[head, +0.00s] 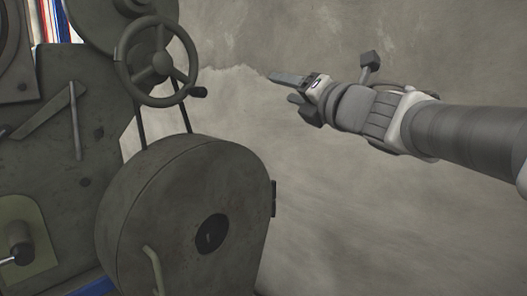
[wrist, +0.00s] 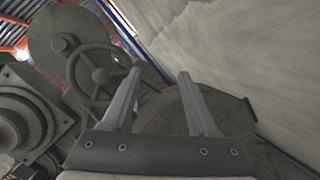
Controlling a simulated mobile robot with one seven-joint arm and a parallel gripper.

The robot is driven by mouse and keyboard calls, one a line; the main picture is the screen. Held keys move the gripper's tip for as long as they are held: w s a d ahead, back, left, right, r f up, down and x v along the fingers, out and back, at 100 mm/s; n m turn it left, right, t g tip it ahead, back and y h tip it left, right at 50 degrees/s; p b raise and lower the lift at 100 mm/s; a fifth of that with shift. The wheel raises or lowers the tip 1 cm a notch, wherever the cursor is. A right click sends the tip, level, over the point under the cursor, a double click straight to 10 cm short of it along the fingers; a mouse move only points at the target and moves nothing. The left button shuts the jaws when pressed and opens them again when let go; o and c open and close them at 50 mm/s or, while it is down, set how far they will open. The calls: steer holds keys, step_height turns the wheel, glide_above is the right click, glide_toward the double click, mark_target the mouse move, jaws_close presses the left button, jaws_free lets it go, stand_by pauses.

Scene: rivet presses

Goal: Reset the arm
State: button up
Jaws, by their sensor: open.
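My arm reaches in from the right edge of the head view, and my gripper (head: 280,86) points left in front of the bare wall. In the wrist view my gripper (wrist: 160,74) shows two fingers spread apart with nothing between them. The rivet press (head: 150,215) stands to the left of my gripper in the head view, with a spoked handwheel (head: 160,62) near its top. The handwheel also shows in the wrist view (wrist: 98,75), behind and left of the fingers. A gap separates my gripper from the handwheel in the head view.
The grey wall (head: 340,210) fills the middle and right of the head view. The press has a large round housing (head: 185,225) low down and levers (head: 75,120) on its left part. The space around my gripper looks free.

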steer(key=s+d+f+m+g+h, duration=0.1)
steer(key=s+d+f+m+h, duration=0.4)
steer(key=m, duration=0.6)
steer(key=s+d+f+m+g+h, duration=0.25)
steer(key=d+f+m+h, duration=0.35)
steer(key=d+f+m, duration=0.3)
steer(key=s+a+f+m+g+y, duration=0.15)
steer(key=s+f+m+g, duration=0.25)
steer(key=s+f+m, duration=0.4)
steer(key=s+a+f+m+g+y, duration=0.1)
steer(key=s+a+f+m+g, duration=0.3)
steer(key=s+f, duration=0.55)
step_height(320, 180, up, 24)
steer(key=m+p, duration=0.1)
steer(key=p, duration=2.1)
steer(key=shift+s+d+f+p, duration=0.25)
steer(key=shift+d+p, duration=0.05)
steer(key=shift+d, duration=0.1)
steer(key=shift+w+t+h, duration=0.15)
steer(key=shift+t+h, duration=0.1)
